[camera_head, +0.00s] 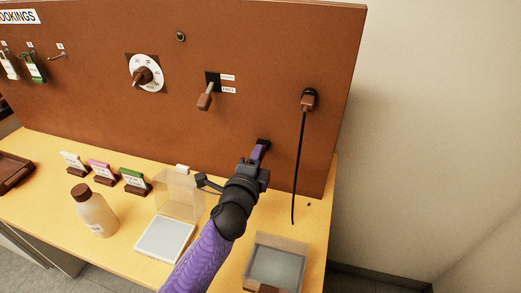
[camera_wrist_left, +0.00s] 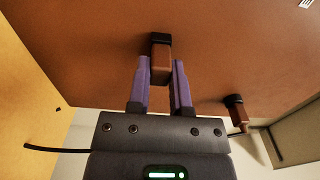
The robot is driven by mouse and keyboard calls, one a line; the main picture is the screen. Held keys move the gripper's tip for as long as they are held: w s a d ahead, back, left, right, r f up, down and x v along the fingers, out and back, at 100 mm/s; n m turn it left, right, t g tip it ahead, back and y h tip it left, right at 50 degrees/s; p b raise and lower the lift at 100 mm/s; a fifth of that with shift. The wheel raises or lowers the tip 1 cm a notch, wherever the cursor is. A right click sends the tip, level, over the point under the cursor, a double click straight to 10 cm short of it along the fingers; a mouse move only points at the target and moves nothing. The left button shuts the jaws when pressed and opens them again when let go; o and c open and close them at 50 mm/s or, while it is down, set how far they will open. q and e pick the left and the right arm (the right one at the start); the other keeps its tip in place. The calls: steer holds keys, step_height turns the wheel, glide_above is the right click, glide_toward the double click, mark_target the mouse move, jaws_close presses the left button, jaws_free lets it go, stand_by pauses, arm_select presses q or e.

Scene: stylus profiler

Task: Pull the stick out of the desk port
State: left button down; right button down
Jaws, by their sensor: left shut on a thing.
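The stick (camera_wrist_left: 160,62) is a brown block between the two purple fingers of my left gripper (camera_wrist_left: 161,72) in the left wrist view. Its far end meets the black desk port (camera_wrist_left: 160,37) in the brown panel. I cannot tell how deep it sits. In the head view my left gripper (camera_head: 261,157) is at the black port (camera_head: 264,142), low on the panel, and hides most of the stick. My left gripper is shut on the stick. My right gripper is not in view.
A brown plug (camera_head: 308,99) with a hanging black cord (camera_head: 299,160) is right of my left gripper. A switch lever (camera_head: 205,100) and dial (camera_head: 147,73) are on the panel. A clear-lidded box (camera_head: 165,239), bottle (camera_head: 95,213) and tray (camera_head: 276,265) stand on the yellow desk.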

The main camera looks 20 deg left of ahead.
arm_select(q)
steer(key=shift+s, duration=0.15)
stand_by(0.6)
steer(key=shift+s, duration=0.4)
steer(key=shift+s, duration=0.1)
steer(key=shift+s+a+p, duration=0.1)
steer(key=shift+s+p, duration=0.65)
steer(key=shift+s, duration=0.9)
steer(key=shift+r, duration=0.1)
